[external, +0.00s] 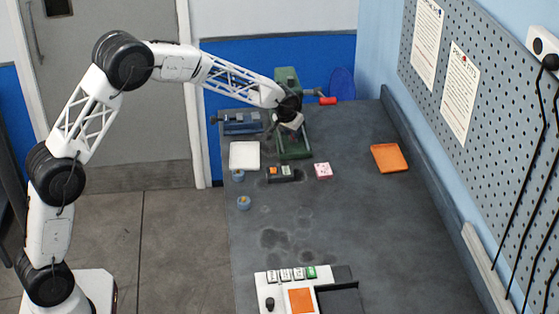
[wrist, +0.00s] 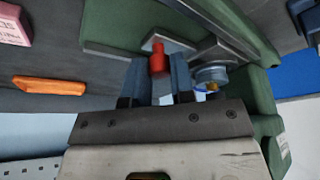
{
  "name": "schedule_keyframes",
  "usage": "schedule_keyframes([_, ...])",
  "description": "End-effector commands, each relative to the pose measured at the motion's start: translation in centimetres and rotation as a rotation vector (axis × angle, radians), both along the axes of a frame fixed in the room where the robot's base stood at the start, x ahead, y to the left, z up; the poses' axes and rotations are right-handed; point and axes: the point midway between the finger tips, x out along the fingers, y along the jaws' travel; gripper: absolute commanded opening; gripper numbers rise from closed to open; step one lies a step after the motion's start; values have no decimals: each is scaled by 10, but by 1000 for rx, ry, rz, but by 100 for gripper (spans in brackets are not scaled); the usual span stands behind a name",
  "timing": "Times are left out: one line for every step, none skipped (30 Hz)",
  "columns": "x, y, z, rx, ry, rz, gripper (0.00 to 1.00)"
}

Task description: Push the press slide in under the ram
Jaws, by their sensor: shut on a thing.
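The green press (external: 287,78) stands at the far end of the bench, with a red-ended lever (external: 328,100) on its right. Its green base also shows in the wrist view (wrist: 110,22). My gripper (wrist: 159,70) is shut on the red knob, one finger on each side. In the external view my gripper (external: 295,124) is low over the press base and hides the slide. A round blue-and-metal piece with a gold centre (wrist: 211,77) is right beside the fingers; its exact seat is unclear.
A blue vise (external: 240,124) and white tray (external: 244,155) stand left of the press. A dark block (external: 281,174), pink box (external: 323,170) and two blue cups (external: 243,203) lie nearer. An orange tray (external: 388,158) is right. The middle bench is clear before the control console (external: 270,280).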

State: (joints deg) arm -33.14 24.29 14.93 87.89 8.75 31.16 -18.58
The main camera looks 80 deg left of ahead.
Motion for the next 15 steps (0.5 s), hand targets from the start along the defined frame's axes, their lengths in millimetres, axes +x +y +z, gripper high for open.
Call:
schedule_keyframes([0, 5, 0, 0, -1, 1, 0])
schedule_keyframes([0, 6, 1, 1, -1, 0, 0])
schedule_keyframes([0, 7, 1, 1, 0, -1, 0])
schedule_keyframes([0, 7, 1, 1, 0, -1, 0])
schedule_keyframes([0, 7, 1, 2, -1, -1, 0])
schedule_keyframes([0, 7, 1, 2, -1, -1, 0])
schedule_keyframes([0, 8, 1, 2, -1, -1, 0])
schedule_keyframes([0, 8, 1, 2, -1, -1, 0])
schedule_keyframes([0, 8, 1, 3, -1, -1, 0])
schedule_keyframes([0, 8, 1, 3, -1, 0, 25])
schedule_keyframes([0, 8, 1, 3, -1, 0, 29])
schedule_keyframes([0, 8, 1, 3, -1, 0, 35])
schedule_keyframes([0, 8, 1, 2, -2, 0, 40])
schedule_keyframes([0, 8, 1, 2, -1, -1, 44])
schedule_keyframes([0, 8, 1, 2, -1, -1, 48])
